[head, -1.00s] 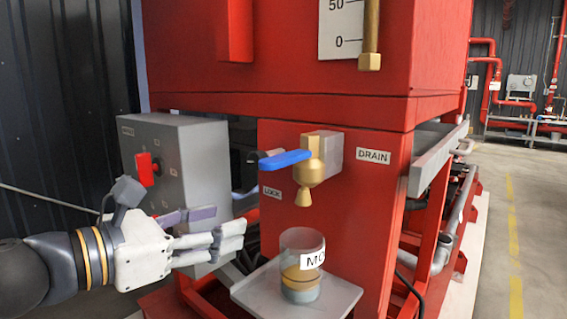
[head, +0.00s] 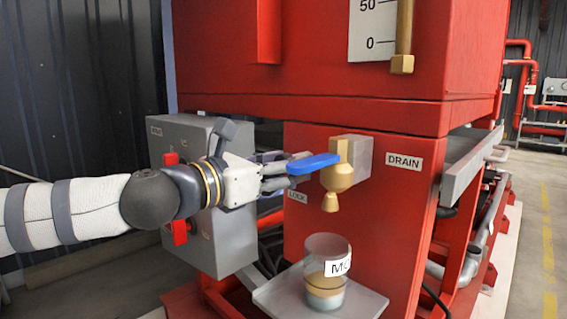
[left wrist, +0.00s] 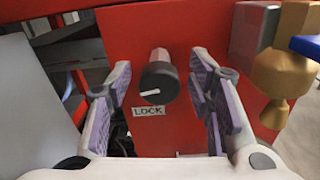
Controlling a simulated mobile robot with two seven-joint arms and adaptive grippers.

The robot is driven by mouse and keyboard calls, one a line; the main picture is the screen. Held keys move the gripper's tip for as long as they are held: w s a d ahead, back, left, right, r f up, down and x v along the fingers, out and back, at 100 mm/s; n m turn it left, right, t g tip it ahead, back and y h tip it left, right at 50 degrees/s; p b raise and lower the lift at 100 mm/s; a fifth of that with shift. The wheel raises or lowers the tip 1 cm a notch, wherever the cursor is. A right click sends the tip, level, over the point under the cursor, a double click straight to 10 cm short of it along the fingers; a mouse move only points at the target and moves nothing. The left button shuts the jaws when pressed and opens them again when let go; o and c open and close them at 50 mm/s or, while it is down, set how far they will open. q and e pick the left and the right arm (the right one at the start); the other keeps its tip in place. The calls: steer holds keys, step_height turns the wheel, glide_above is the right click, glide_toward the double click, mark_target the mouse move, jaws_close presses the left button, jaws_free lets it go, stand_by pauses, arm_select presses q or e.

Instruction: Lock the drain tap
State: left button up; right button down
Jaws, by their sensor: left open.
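The brass drain tap (head: 338,178) with a blue lever handle (head: 314,164) sticks out of the red panel beside the DRAIN label. The lever points left. In the left wrist view the tap (left wrist: 283,70) is at the right, with part of its blue handle at the edge. A black round knob with a white mark (left wrist: 158,82) sits on a grey stem above the LOCK label (left wrist: 148,110). My left gripper (head: 284,174) is open near the lever's end. In the left wrist view my gripper (left wrist: 162,78) has its fingers on either side of the knob, apart from it. The head view hides the knob.
A clear cup (head: 327,272) with brownish liquid stands on a grey tray (head: 368,302) below the tap. A grey box with red switches (head: 222,252) is behind my left arm. A level gauge (head: 375,28) is above.

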arm_select(q)
steer(key=shift+c, duration=0.4)
jaws_close()
steer(key=shift+m, duration=0.3)
steer(key=m, duration=0.3)
steer(key=shift+m, duration=0.4)
steer(key=m, duration=0.5)
steer(key=shift+b, duration=0.3)
steer(key=m, duration=0.5)
steer(key=shift+m, duration=2.7)
